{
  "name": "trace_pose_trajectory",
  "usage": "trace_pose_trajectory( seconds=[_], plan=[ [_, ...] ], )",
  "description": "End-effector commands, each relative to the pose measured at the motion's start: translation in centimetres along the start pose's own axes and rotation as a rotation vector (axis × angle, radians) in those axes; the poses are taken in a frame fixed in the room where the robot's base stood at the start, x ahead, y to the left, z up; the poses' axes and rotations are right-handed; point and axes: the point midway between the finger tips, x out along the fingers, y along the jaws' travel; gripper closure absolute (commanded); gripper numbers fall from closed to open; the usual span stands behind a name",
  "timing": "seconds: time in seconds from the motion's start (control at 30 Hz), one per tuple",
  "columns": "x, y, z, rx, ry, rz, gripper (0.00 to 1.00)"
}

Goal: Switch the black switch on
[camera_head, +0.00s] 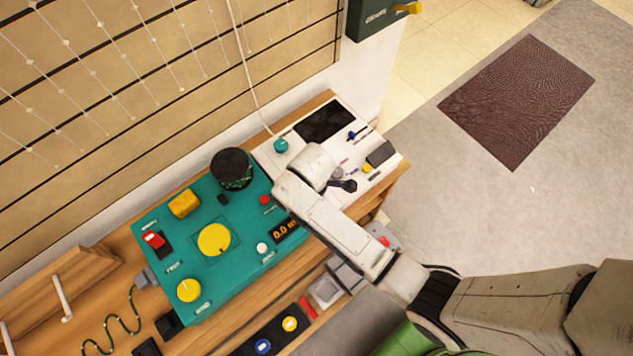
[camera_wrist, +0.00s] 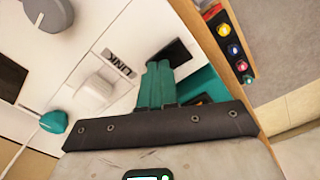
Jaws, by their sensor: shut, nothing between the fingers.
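My gripper (camera_wrist: 158,68) has its teal fingers together, with nothing between them, over the white panel (camera_wrist: 75,75). Just beyond the fingertips in the wrist view is a dark rectangular part (camera_wrist: 178,52), perhaps the black switch; its on or off position cannot be read. In the head view my white wrist lies across the white panel (camera_head: 263,152) and hides part of it, along with my fingertips. A dark grey block (camera_head: 381,153) is on the panel's right side. I cannot tell whether the fingertips touch anything.
The teal panel (camera_head: 185,220) carries a red switch (camera_head: 156,241), yellow knobs and a black cylinder (camera_head: 232,168). A teal plug (camera_head: 281,146) has a white cable. A white rocker (camera_wrist: 95,93) is beside the fingers. Coloured buttons (camera_head: 290,323) line the front. Floor on the right is open.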

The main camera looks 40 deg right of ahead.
Motion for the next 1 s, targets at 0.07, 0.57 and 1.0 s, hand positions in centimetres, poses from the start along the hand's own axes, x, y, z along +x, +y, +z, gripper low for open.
trace_pose_trajectory(
  seconds=[0.07, 0.57, 1.0],
  plan=[
    [0.0, 0.0, 0.0, 0.0, 0.0, 0.0, 1.0],
    [-2.9, 0.0, 0.0, 0.0, 0.0, 0.0, 1.0],
    [-5.8, 0.0, 0.0, 0.0, 0.0, 0.0, 1.0]
  ],
)
